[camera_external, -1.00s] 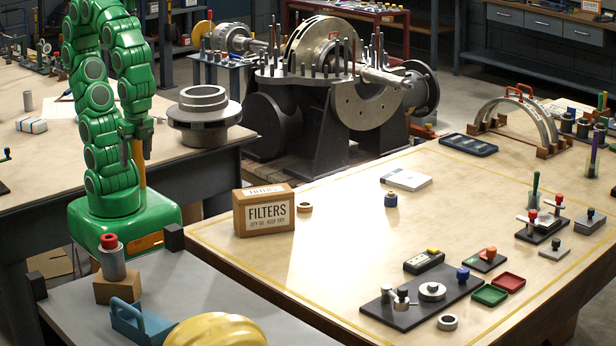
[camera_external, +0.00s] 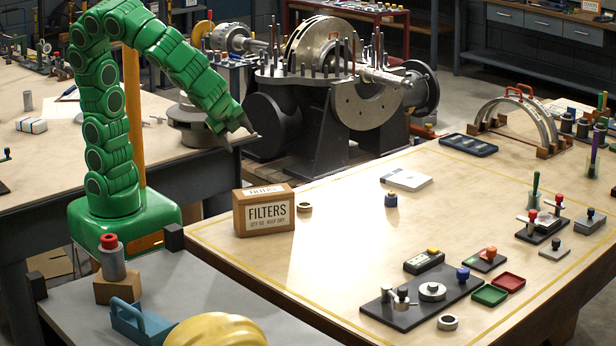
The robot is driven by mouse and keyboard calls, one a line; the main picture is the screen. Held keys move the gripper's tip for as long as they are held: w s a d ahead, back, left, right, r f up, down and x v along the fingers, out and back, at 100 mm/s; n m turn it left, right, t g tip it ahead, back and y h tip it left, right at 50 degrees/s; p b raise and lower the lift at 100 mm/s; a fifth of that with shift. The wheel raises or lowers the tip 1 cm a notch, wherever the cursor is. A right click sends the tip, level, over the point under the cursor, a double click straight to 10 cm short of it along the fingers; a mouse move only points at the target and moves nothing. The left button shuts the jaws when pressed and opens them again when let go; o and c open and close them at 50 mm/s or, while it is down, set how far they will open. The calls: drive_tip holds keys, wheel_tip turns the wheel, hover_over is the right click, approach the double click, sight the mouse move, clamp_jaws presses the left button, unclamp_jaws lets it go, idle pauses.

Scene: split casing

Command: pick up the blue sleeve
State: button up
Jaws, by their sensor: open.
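A dark plate (camera_external: 408,312) with metal parts lies in front. The bench around the sleeve is clear.

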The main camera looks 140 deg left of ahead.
sight(392, 192)
drive_tip(key=w+a+m+y, duration=0.35)
drive_tip(key=w+a, duration=0.35)
drive_tip(key=a, duration=0.3)
drive_tip(key=w+a+m+y, duration=0.2)
drive_tip(key=w+a+m, duration=0.2)
drive_tip(key=w+a, duration=0.4)
drive_tip(key=w+a+f+m+t, duration=0.1)
drive_tip(key=w+a+f+m, duration=0.2)
drive_tip(key=f, duration=0.2)
drive_tip(key=w+a+f+m+t, duration=0.2)
drive_tip(key=w+a+f+m, duration=0.1)
drive_tip(key=w+f+m, duration=0.1)
drive_tip(key=w+a+f+m+t, duration=0.1)
drive_tip(key=w+a+f+m, duration=0.2)
drive_tip(key=f, duration=0.3)
drive_tip(key=shift+w+m+y, duration=0.25)
drive_tip(key=shift+w, duration=0.4)
drive_tip(key=shift+x, duration=3.95)
drive_tip(key=shift+w, duration=0.1)
drive_tip(key=c, duration=1.2)
